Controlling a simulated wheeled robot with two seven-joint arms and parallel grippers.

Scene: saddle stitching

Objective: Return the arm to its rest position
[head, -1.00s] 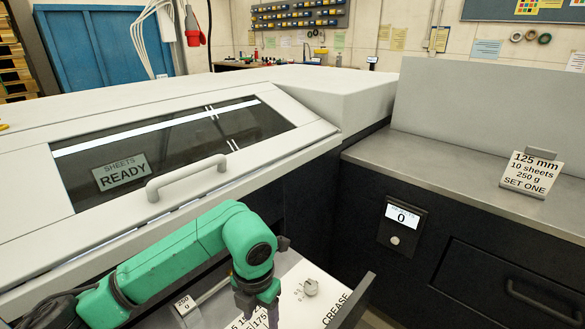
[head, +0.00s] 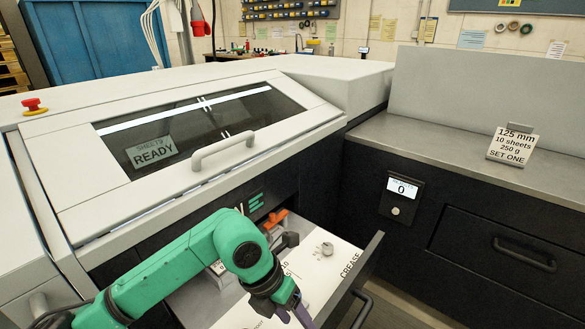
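My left arm (head: 165,278) is green and comes in from the lower left. It bends down over the open drawer of the machine. My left gripper (head: 296,317) points down over the drawer's white panel, near the bottom edge of the view. Its fingertips are cut off by the frame, so I cannot tell whether it is open or shut. No held object shows. My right gripper is not in view.
The open drawer (head: 340,262) carries a CREASE label, a knob (head: 326,248) and an orange handle (head: 273,219). Above it is a closed windowed lid with a bar handle (head: 222,150). A counter (head: 440,150) with a set card (head: 512,146) stands right. A red button (head: 33,105) sits left.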

